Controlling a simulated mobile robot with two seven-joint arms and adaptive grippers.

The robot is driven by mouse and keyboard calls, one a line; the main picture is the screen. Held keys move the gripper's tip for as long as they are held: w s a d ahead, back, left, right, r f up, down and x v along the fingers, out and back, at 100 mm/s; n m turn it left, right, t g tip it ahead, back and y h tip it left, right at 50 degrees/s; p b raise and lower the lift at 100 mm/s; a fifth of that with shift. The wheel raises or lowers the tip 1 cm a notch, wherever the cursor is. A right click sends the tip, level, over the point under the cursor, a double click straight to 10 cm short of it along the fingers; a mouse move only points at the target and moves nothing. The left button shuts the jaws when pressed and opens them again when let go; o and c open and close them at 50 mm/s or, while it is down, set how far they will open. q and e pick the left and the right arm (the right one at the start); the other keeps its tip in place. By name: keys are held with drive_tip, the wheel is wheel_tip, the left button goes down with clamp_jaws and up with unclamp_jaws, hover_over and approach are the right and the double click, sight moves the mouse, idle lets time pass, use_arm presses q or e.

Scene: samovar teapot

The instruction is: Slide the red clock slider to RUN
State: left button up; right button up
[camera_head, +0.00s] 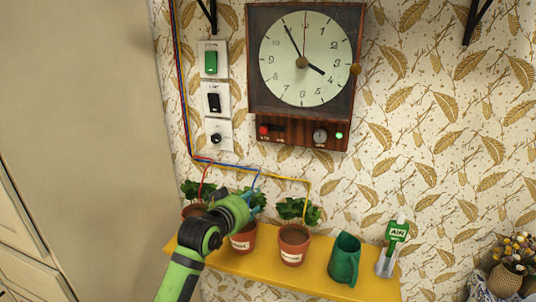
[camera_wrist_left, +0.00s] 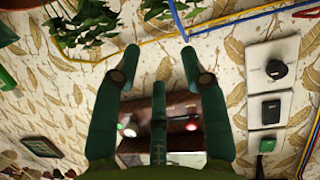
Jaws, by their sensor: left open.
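The red clock slider (camera_head: 264,131) sits at the left end of the wooden strip (camera_head: 290,134) under the wall clock (camera_head: 304,60). Its small lettering is too fine to read. My left gripper (camera_head: 256,201) is below the strip, apart from the slider, beside the potted plants. That view is turned over, and the wooden strip (camera_wrist_left: 165,138) shows partly behind the finger bases. My right gripper is out of view.
Several switches, including a green one (camera_head: 211,62), are left of the clock. Coloured wires (camera_head: 255,172) run along the wall.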

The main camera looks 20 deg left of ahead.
use_arm(q)
wheel_tip(320, 180, up, 12)
drive_tip(key=w+t, duration=0.1)
drive_tip(key=t, duration=0.2)
approach(263, 131)
drive_tip(key=w, duration=0.3)
drive_tip(key=shift+h, duration=0.4)
drive_tip(key=w, duration=0.1)
drive_tip(key=w+p, duration=0.1)
drive_tip(key=w, duration=0.1)
drive_tip(key=w+d, duration=0.1)
drive_tip(key=w, duration=0.1)
drive_tip(key=shift+w+p, duration=0.2)
drive_tip(key=shift+p, duration=0.15)
drive_tip(key=shift+w+a+f, duration=0.1)
drive_tip(key=shift+w+f, duration=0.05)
drive_tip(key=shift+w, duration=0.05)
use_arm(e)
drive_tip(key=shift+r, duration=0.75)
